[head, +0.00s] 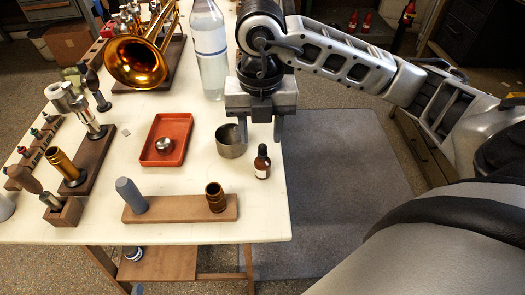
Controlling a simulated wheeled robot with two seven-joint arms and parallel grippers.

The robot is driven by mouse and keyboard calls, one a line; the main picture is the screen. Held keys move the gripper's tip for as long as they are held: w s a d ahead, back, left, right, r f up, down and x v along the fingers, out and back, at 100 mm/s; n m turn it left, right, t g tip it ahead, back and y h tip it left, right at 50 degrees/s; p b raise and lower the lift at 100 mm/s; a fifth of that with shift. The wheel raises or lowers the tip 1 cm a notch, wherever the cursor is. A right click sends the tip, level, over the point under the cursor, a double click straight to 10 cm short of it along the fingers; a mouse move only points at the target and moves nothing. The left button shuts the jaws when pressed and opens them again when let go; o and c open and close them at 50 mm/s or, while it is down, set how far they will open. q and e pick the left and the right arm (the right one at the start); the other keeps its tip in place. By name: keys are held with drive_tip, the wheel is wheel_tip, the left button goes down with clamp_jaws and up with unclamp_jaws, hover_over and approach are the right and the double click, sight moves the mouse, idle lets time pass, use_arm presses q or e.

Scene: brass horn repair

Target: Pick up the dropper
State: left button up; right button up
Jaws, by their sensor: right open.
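A small brown bottle with a black dropper-like top and a pale label (262,163) stands upright near the right edge of the white table (180,205). I see no separate dropper, so I take this bottle for it. My right gripper (261,132) points down with its two fingers apart, just behind the bottle in the picture. Nothing shows between the fingers. I cannot tell its exact height above the table. My left gripper is not in view.
A metal cup (231,147) stands close left of the bottle. A red tray (183,128) holds a round metal piece (165,145). A wooden block (180,208) with two cylinders lies in front. A clear bottle (213,75) and a brass horn (140,60) stand behind.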

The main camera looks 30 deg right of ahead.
sight(262, 144)
drive_tip(key=f, duration=0.4)
drive_tip(key=shift+d+f, duration=0.2)
drive_tip(key=shift+f, duration=0.15)
clamp_jaws()
wheel_tip(262, 144, up, 10)
drive_tip(key=shift+r+p, duration=0.1)
drive_tip(key=shift+p, duration=0.3)
